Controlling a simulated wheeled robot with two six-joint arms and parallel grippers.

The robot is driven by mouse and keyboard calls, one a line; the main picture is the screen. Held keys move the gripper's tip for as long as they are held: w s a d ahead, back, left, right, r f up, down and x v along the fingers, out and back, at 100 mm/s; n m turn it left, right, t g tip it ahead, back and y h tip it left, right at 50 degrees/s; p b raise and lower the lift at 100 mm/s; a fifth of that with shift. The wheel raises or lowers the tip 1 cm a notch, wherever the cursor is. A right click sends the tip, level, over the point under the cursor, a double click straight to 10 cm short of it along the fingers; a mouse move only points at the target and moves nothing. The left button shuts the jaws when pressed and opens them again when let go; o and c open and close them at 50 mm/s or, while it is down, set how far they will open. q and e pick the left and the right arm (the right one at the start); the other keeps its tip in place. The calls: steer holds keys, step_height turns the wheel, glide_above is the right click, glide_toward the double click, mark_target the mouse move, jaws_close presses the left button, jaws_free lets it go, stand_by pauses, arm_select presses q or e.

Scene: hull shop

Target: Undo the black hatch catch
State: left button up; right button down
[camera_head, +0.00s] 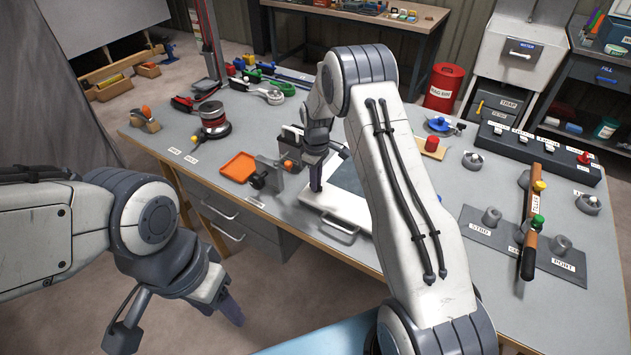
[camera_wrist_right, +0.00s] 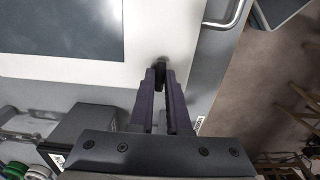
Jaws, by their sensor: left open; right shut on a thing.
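The hatch is a pale panel (camera_head: 347,205) with a grey inset, lying on the workbench; it also shows in the right wrist view (camera_wrist_right: 180,38). The black catch (camera_wrist_right: 160,66) is a small dark piece near the panel's edge, between my right fingertips in the wrist view. My right gripper (camera_head: 316,188) points down at the hatch's left part and is shut on the catch (camera_wrist_right: 160,78). In the head view the catch is hidden by the fingers. My left gripper (camera_head: 230,308) hangs open and empty in front of the bench, apart from everything.
A metal bar handle (camera_head: 340,229) is at the hatch's near edge. An orange tray (camera_head: 239,167) and a grey bracket (camera_head: 268,172) stand to the left. A tiller lever (camera_head: 531,230) and a grey plate (camera_head: 480,236) lie to the right. The floor before the bench is clear.

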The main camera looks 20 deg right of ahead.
steer(key=shift+s, duration=0.1)
steer(key=c, duration=0.9)
jaws_free()
steer(key=shift+r, duration=0.1)
step_height(320, 180, up, 10)
steer(key=shift+r+b, duration=0.15)
steer(key=shift+b, duration=0.7)
